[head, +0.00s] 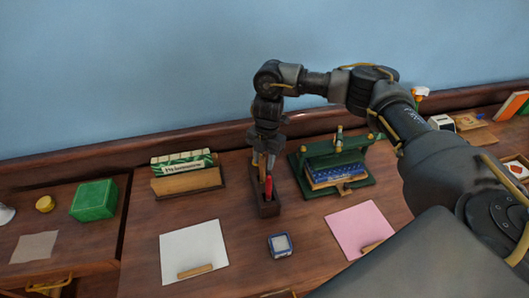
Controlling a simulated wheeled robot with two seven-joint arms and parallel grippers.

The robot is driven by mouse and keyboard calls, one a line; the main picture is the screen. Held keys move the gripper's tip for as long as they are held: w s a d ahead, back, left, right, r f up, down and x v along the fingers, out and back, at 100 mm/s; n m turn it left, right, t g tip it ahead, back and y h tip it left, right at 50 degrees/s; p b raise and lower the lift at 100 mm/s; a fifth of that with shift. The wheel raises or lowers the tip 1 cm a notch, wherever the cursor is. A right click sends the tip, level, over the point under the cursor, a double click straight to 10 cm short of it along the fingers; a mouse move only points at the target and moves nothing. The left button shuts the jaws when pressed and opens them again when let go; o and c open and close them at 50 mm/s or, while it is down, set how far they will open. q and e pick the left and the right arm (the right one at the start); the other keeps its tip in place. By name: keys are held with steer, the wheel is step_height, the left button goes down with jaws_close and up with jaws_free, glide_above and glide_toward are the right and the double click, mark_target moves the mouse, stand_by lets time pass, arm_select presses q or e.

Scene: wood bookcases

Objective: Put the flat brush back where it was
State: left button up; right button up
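My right gripper (263,164) points down over a narrow dark wooden holder (268,209) in the middle of the desk. Its fingertips are at the holder's back part, close around slim upright items. A red-handled item (268,187) stands in the holder just in front of the fingers. I cannot make out the flat brush for sure; the gripper and its small size in the picture hide it. Whether the fingers are closed on something cannot be told. My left gripper is not in view.
A green press-like stand (332,165) is close right of the holder. A wooden block with a green-and-white sign (187,175) is left. White paper (194,250), a small blue-rimmed box (280,245) and pink paper (360,229) lie in front. A green box (94,200) is far left.

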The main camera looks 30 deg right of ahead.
step_height(320, 180, up, 13)
steer(key=d+b, duration=0.1)
steer(key=shift+w+d, duration=0.2)
steer(key=shift+w, duration=0.2)
stand_by(0.4)
